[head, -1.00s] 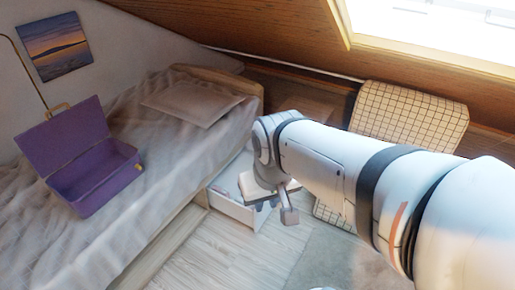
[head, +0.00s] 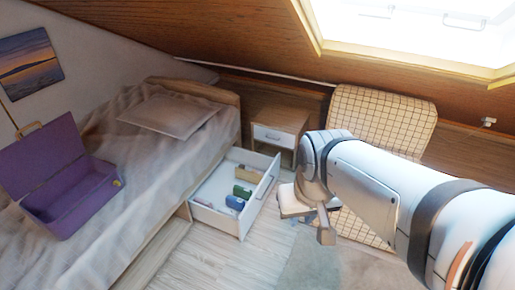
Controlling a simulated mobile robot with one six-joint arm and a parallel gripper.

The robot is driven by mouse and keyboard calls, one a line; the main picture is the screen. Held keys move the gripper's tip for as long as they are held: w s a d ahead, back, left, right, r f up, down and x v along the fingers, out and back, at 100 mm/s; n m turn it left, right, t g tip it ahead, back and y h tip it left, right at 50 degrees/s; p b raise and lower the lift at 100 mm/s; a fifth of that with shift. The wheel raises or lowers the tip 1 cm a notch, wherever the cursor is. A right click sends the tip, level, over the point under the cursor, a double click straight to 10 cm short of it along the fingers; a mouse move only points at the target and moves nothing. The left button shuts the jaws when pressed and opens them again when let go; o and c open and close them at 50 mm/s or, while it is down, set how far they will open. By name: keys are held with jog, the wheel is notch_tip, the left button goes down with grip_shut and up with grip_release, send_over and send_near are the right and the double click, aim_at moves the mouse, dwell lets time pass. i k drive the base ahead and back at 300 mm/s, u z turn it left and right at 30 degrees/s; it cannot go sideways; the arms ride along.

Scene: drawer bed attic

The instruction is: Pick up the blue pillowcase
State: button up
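A small blue folded item (head: 235,202), which may be the pillowcase, lies in the open white bed drawer (head: 216,219). A green item (head: 242,191) lies beside it, and an olive-green one (head: 245,174) lies farther back. A bit of red also shows near the blue item. My gripper (head: 317,226) hangs to the right of the drawer, apart from it, pointing down. Its fingers are small and partly hidden by my wrist, so I cannot tell whether they are open. I see nothing held in it.
An open purple case (head: 75,200) lies on the bed (head: 130,160), with a pale pillow (head: 170,113) near the bed's end. A nightstand (head: 281,118) stands behind the drawer. A checkered chair (head: 375,110) stands behind my arm. The floor (head: 190,265) before the drawer looks clear.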

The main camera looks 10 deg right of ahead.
aim_at(237, 204)
jog(key=z, duration=0.05)
jog(key=i, duration=1)
jog(key=z, duration=0.05)
